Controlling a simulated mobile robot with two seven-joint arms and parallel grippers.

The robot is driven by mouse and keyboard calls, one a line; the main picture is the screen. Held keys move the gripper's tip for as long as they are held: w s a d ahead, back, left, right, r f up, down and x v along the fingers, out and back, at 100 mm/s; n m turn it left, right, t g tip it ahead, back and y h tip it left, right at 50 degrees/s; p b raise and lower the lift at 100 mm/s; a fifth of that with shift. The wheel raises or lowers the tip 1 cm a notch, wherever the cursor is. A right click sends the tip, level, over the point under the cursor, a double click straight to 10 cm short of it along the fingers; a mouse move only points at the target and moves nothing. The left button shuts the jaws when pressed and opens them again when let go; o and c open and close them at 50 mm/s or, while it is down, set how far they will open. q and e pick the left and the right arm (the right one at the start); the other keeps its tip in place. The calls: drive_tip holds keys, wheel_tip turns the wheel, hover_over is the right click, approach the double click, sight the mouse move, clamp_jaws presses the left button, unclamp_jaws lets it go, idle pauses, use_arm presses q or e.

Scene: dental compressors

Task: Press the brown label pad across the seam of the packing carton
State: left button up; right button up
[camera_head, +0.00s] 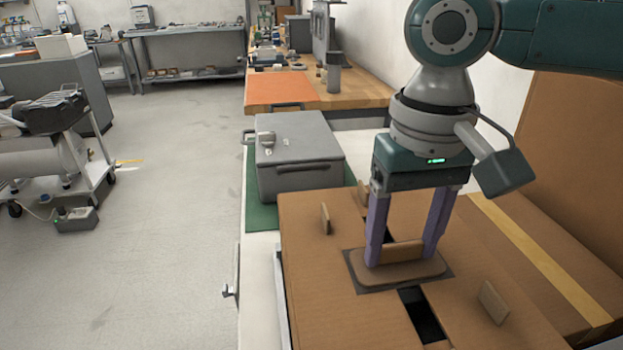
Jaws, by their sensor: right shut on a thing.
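The packing carton (318,280) stands at the lower right with its top facing up. A dark open seam (422,315) runs along the middle of its top. The brown label pad (402,268) has rounded corners and a raised grip block, and it lies over a dark grey rectangle (360,284) across the seam. My right gripper (402,252) points down with its purple fingers on either side of the pad's grip block, shut on it. Whether the pad presses firmly on the carton cannot be told. My left gripper is not in view.
Small brown tabs (493,302) stand up from the carton top. A grey case (300,155) sits on a green mat (262,190) behind the carton. A taped carton (540,255) is on the right. A wooden bench (365,92) stands further back.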

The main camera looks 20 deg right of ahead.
drive_tip(key=shift+d+f+p, duration=0.1)
drive_tip(key=shift+f+p, duration=0.05)
drive_tip(key=shift+p, duration=0.2)
idle(0.8)
idle(0.6)
drive_tip(key=o, duration=1.2)
